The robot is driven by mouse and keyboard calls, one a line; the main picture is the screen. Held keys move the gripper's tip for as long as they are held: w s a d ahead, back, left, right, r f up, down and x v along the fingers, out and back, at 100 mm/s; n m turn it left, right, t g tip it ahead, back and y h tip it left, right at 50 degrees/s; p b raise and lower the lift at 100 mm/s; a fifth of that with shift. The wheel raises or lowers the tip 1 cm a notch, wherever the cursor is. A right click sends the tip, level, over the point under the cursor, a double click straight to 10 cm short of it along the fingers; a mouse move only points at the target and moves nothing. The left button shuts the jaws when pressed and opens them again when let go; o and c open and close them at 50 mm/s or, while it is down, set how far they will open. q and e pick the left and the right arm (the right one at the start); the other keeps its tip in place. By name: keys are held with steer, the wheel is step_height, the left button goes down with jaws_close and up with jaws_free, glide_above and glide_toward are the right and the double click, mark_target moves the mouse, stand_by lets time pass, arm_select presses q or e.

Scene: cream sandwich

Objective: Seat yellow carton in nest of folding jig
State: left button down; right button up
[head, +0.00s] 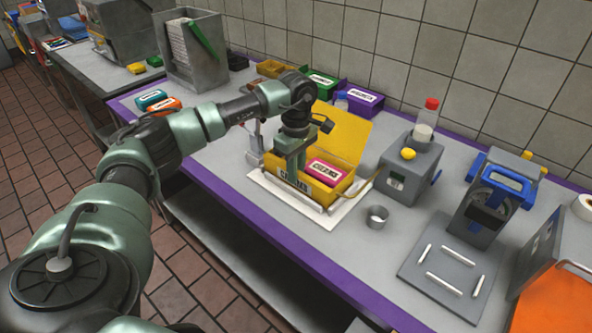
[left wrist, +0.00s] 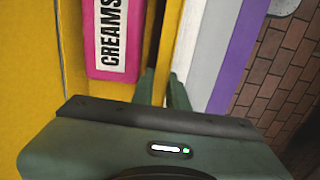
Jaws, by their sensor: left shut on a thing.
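The yellow carton (head: 343,131) stands with its lid raised on a white board (head: 268,188) in the middle of the bench. A pink pack labelled CREAMS (head: 326,173) lies inside it, also seen in the left wrist view (left wrist: 110,70). My left gripper (head: 291,178) is shut on the carton's front wall, one finger inside and one outside; the yellow wall (left wrist: 165,45) shows between the fingers in the left wrist view. A flat grey plate with several white rails (head: 418,275), apparently the folding jig, lies at right, apart from the carton. My right gripper is not in view.
Behind are a grey box with a yellow knob (head: 411,168) and a blue-handled device (head: 482,204). A grey panel (head: 536,252) stands right of the plate. Green (head: 322,83) and purple (head: 360,101) bins line the back.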

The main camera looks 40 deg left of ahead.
arm_select(q)
steer(key=shift+f+b, duration=0.35)
steer(key=shift+f, duration=0.2)
steer(key=c, duration=1.3)
jaws_free()
steer(key=shift+r, duration=0.1)
step_height(320, 180, up, 8)
steer(key=shift+f+b, duration=0.15)
steer(key=shift+b, duration=0.45)
steer(key=shift+f, duration=0.1)
